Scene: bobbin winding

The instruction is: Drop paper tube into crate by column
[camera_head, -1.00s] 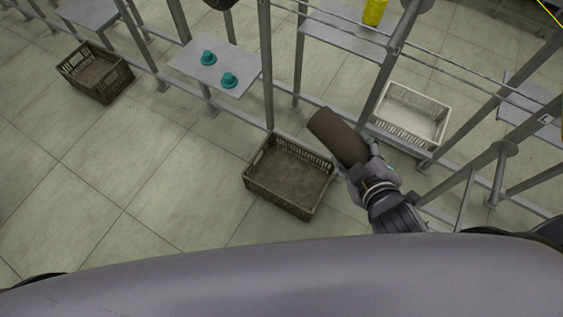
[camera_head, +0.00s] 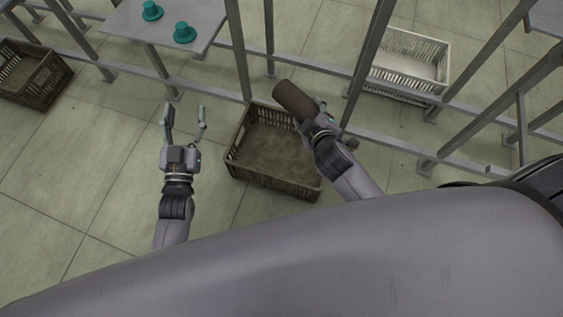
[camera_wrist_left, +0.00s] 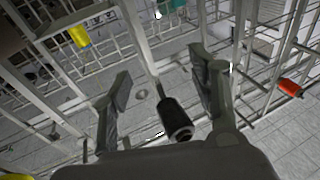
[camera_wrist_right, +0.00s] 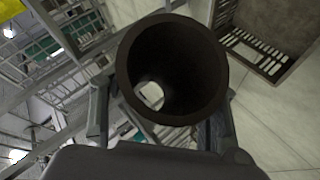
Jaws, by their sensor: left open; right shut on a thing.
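The brown paper tube (camera_head: 294,100) is held in my right gripper (camera_head: 318,117), which is shut on it. In the head view the tube is tilted and overlaps the far right rim of the dark brown crate (camera_head: 262,181) on the floor. In the right wrist view the tube (camera_wrist_right: 128,70) shows its open end, and a slatted crate (camera_wrist_right: 262,58) is at the upper right. My left gripper (camera_head: 185,122) is open and empty, left of the crate. In the left wrist view its fingers (camera_wrist_left: 160,95) are apart.
Grey frame columns (camera_head: 238,50) and low rails stand behind the crate. A shelf (camera_head: 160,28) holds two teal caps (camera_head: 184,33). A white crate (camera_head: 408,62) stands at the upper right, another dark crate (camera_head: 30,75) at far left. Floor left of my left gripper is clear.

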